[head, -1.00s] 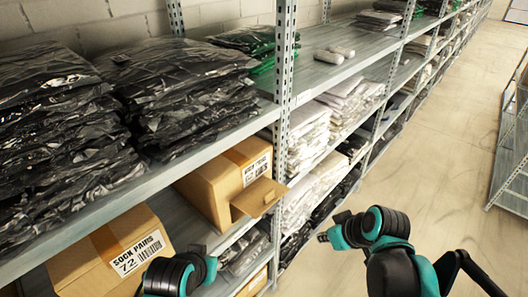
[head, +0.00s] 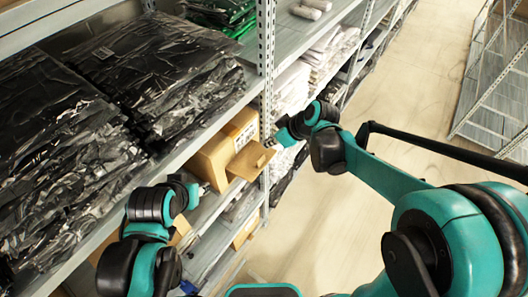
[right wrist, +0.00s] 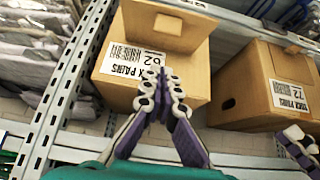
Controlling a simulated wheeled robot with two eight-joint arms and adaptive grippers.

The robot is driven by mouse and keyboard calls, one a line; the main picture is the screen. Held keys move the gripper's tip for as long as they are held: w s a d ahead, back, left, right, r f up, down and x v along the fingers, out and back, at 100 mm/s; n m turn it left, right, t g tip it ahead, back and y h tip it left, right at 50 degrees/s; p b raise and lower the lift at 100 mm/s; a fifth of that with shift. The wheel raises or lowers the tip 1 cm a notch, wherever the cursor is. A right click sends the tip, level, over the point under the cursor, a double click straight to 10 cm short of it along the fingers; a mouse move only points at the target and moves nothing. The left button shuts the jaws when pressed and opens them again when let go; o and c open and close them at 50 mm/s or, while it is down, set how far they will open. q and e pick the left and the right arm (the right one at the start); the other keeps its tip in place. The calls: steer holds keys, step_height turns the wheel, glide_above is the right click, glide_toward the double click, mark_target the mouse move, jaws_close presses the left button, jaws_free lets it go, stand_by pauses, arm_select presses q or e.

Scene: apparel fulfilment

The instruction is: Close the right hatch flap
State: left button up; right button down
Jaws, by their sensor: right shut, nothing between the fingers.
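A cardboard box (head: 211,160) stands on the lower shelf, with its flap (head: 247,161) swung open and sticking out toward the aisle. In the right wrist view the box (right wrist: 190,68) bears a label with 62, and the flap (right wrist: 168,27) shows at its far end. My right gripper (head: 271,142) is just beyond the flap in the head view. In the right wrist view its fingers (right wrist: 162,88) are shut and empty, over the labelled face; I cannot tell whether they touch. My left gripper (head: 202,188) is near the box's lower side, its fingers small and partly hidden.
A second box (right wrist: 262,85), labelled 72, stands beside the first. A perforated shelf post (head: 267,65) rises close behind the right gripper. Black bagged garments (head: 160,70) fill the shelf above. The aisle floor (head: 335,195) is clear.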

mark_target(264, 164)
steer(key=x, duration=0.4)
steer(key=shift+w, duration=0.1)
step_height(264, 164, down, 2)
steer(key=shift+d+f, duration=0.1)
steer(key=shift+f, duration=0.15)
steer(key=shift+d+f, duration=0.15)
steer(key=shift+f, duration=0.65)
steer(key=shift+s, duration=0.25)
